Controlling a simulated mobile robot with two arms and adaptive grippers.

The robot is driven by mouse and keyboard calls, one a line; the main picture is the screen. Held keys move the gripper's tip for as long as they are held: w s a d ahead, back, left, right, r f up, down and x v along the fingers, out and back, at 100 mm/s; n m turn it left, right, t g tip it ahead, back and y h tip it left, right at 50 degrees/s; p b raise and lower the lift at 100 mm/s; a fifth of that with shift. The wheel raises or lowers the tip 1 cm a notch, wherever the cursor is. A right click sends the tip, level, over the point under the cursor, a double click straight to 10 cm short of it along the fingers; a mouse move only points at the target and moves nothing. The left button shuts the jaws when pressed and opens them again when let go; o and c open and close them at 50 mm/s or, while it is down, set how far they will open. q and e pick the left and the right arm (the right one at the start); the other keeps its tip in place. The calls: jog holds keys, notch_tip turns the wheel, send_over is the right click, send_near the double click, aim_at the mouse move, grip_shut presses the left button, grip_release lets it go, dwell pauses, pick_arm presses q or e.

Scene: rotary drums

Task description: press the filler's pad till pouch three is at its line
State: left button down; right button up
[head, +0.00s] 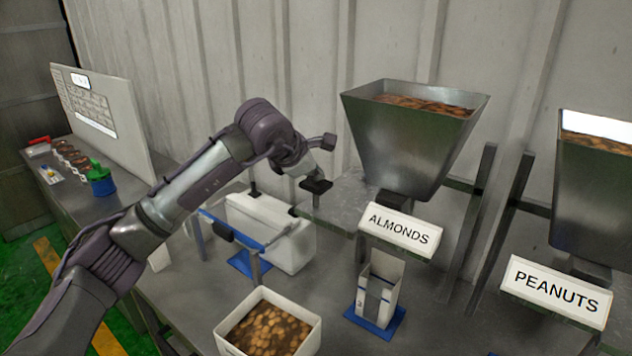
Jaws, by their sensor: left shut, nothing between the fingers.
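My left gripper (314,178) reaches over from the left. It is shut and empty, its tip at or just above a small dark pad on a short post beside the almonds filler; I cannot tell if they touch. The almonds hopper (412,140) is a metal funnel with brown nuts in it, above the ALMONDS sign (400,232). Below it an open white pouch (381,283) stands upright on a blue base (376,325). My right gripper is not in view.
A white box of nuts (228,340) stands at the front. A white bin (292,245) and a blue-topped frame (230,228) are behind it. The peanuts hopper (595,190) is at the right. A side bench holds a blue-green container (101,182) and an upright panel (100,118).

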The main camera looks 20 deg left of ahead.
aim_at(315, 183)
pick_arm(q)
jog(key=shift+f+b, duration=1.1)
jog(key=shift+f, duration=0.2)
dwell(0.7)
jog(key=shift+r, duration=0.1)
jog(key=shift+r+p, duration=1)
jog(key=shift+r, duration=1.05)
jog(key=shift+r+p, duration=1.4)
jog(key=shift+r, duration=1.15)
jog(key=shift+f, duration=0.1)
